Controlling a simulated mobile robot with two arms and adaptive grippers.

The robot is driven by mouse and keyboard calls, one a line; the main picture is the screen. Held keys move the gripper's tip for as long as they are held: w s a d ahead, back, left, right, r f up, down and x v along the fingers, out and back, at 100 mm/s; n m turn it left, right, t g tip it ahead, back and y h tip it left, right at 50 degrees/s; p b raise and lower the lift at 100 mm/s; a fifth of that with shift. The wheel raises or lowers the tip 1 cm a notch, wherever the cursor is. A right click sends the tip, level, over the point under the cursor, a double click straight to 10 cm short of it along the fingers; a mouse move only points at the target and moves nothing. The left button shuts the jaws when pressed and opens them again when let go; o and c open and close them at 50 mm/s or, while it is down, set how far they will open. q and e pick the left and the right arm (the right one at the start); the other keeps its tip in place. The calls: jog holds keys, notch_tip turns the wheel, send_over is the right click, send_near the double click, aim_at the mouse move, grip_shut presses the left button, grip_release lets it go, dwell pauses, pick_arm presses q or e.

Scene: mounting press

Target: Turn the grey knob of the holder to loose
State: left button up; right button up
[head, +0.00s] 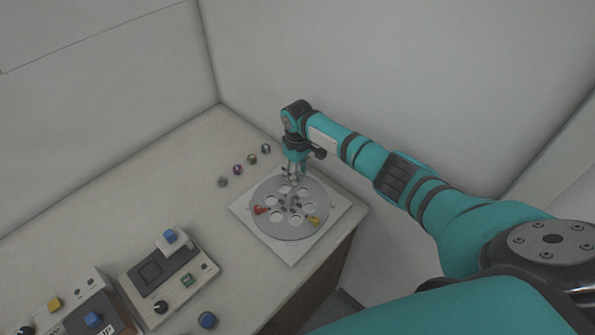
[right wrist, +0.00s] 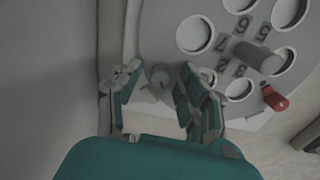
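The holder is a round grey disc (head: 283,230) with several round holes and printed numbers, on a white square plate (head: 291,259). In the right wrist view the disc (right wrist: 157,22) fills the upper right. A grey knob (right wrist: 160,80) sits at its edge, between the fingers of my right gripper (right wrist: 161,74). The fingers are apart on either side of it; I cannot tell whether they touch it. In the head view my right gripper (head: 292,181) points down at the disc's back edge and hides this knob. My left gripper is not in view.
A red handle (head: 260,210) and a yellow one (head: 314,220) stand on the disc, and a grey post (right wrist: 258,58) near its middle. Several small cylinders (head: 238,170) lie behind left. Control boxes (head: 171,275) and a blue button (head: 207,320) are at front left. Walls stand close behind.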

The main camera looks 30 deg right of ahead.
aim_at(298, 173)
notch_tip(298, 173, up, 12)
dwell(0.7)
dwell(0.4)
